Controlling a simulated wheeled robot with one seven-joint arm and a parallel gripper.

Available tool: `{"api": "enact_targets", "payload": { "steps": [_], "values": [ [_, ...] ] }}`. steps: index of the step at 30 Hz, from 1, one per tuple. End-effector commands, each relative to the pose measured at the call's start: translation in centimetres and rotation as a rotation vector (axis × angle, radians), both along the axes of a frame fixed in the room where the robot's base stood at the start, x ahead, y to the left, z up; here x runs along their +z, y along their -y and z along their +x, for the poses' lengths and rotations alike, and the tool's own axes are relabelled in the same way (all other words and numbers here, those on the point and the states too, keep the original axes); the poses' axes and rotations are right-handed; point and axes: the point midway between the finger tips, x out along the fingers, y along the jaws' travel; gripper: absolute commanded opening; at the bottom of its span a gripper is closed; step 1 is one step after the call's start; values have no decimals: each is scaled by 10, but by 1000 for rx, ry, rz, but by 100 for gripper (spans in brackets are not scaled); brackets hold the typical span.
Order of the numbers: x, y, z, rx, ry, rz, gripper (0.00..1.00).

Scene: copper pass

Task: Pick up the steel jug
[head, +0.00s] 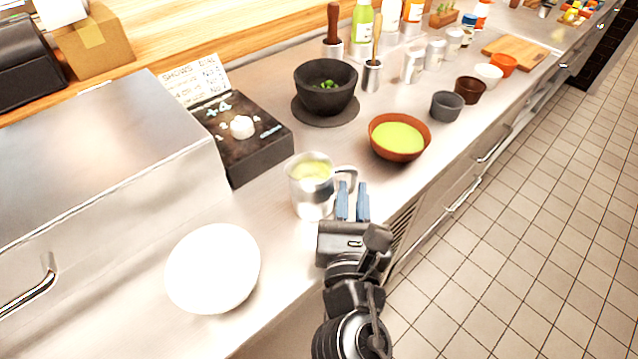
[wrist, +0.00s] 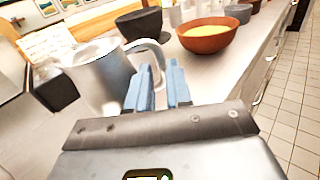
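The steel jug (head: 311,190) stands upright on the steel counter, with pale yellow contents at its top. Its handle (head: 347,171) points right, toward my gripper. In the wrist view the jug (wrist: 98,75) is at the upper left, and its handle curves down behind my blue fingertips. My gripper (head: 352,203) is at the handle side of the jug, low over the counter. It also shows in the wrist view (wrist: 163,88). The two fingers are parted with a narrow gap and look open. The fingers hide the lower handle, so I cannot tell whether they touch it.
A white bowl (head: 213,268) is at the front left. A black scale-like box (head: 262,160) stands behind the jug. A terracotta bowl (head: 400,154) of yellow-green liquid is beyond my gripper. A dark mortar (head: 312,92) and small bowls stand farther back. The counter's edge is close on the right.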

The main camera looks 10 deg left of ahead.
Motion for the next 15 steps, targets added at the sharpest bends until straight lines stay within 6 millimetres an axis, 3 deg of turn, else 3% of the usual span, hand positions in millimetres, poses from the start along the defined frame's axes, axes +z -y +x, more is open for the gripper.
{"api": "enact_targets", "payload": {
  "steps": [6,15],
  "values": [
    [3,-1,30,0,2,0,20],
    [1,-2,36,0,0,2,20]
  ]
}}
